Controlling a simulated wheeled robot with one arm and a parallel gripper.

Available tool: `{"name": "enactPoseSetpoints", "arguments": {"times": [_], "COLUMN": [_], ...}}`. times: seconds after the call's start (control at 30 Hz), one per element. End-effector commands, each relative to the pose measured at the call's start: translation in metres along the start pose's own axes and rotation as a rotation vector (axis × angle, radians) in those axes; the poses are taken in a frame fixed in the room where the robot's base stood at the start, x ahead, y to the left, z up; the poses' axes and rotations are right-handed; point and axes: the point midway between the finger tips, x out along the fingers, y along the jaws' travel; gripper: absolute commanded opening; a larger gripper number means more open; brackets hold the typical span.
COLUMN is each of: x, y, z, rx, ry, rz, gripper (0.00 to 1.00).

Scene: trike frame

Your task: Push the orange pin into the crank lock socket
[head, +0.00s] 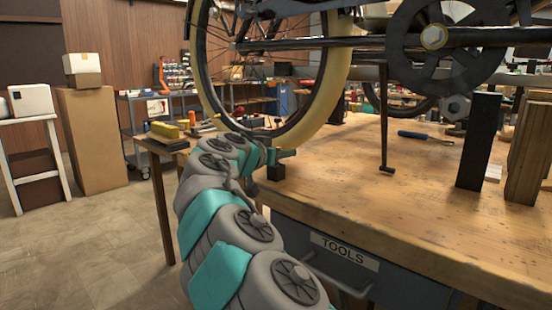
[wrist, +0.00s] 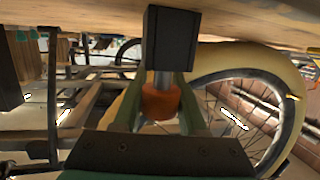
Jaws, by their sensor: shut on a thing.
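The orange pin (wrist: 160,101) sits between the two green fingers of my gripper (wrist: 160,84) in the wrist view, and the gripper is shut on it. Its bright metal shaft points at a black square block (wrist: 170,40) and meets its near end. How deep the shaft sits in the block cannot be told. In the head view my gripper (head: 284,153) is at the bench's left edge, just above a small black block (head: 275,172). The pin is not clear there. The block looks like the socket, but no label shows.
The trike's wheel (head: 325,85) rises behind my gripper, and its chainring (head: 434,38) hangs at upper right. The wooden bench (head: 340,190) holds a thin black stand (head: 384,140), a black post (head: 479,140) and a blue screwdriver (head: 424,137). The bench's front middle is clear.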

Motion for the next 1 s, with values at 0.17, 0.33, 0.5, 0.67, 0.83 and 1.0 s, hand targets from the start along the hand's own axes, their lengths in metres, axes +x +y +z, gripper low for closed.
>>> {"name": "enactPoseSetpoints", "arguments": {"times": [0.17,0.33,0.5,0.67,0.83,1.0], "x": [0.000,0.000,-0.002,-0.004,-0.010,-0.023], "y": [0.000,0.000,0.000,0.000,0.000,0.007], "z": [0.000,0.000,-0.006,-0.021,-0.035,-0.030], "rx": [0.000,0.000,0.001,0.003,0.001,0.000], "ry": [0.000,0.000,0.000,0.001,0.003,0.003], "rz": [0.000,0.000,-0.001,-0.001,-0.002,-0.002], "gripper": [0.00,0.00,0.00,0.00,0.00,0.00]}}
